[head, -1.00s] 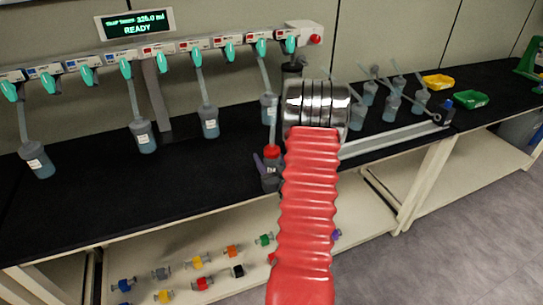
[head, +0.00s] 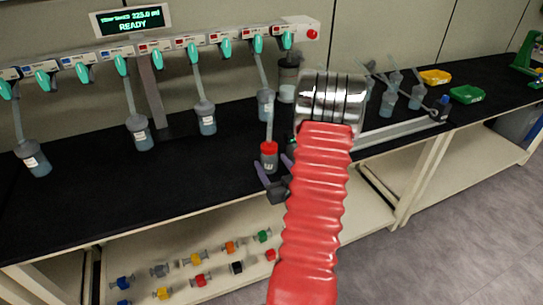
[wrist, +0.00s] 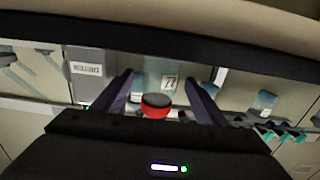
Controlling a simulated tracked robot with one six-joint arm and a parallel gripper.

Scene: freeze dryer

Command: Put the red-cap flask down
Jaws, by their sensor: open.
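The red-cap flask (head: 269,158) stands upright on the black bench near its front edge, with a grey stem rising from its cap. In the wrist view its red cap (wrist: 156,106) and labelled body show upside down, between the two purple fingers. My gripper (head: 274,169) is open, just in front of the flask on the bench-edge side. In the wrist view my gripper (wrist: 160,92) shows a gap between each finger and the cap. My red arm hides part of the bench to the right of the flask.
A manifold (head: 150,47) with several teal valves and hanging flasks (head: 139,132) runs along the back. Yellow (head: 435,77) and green (head: 467,95) trays lie at right.

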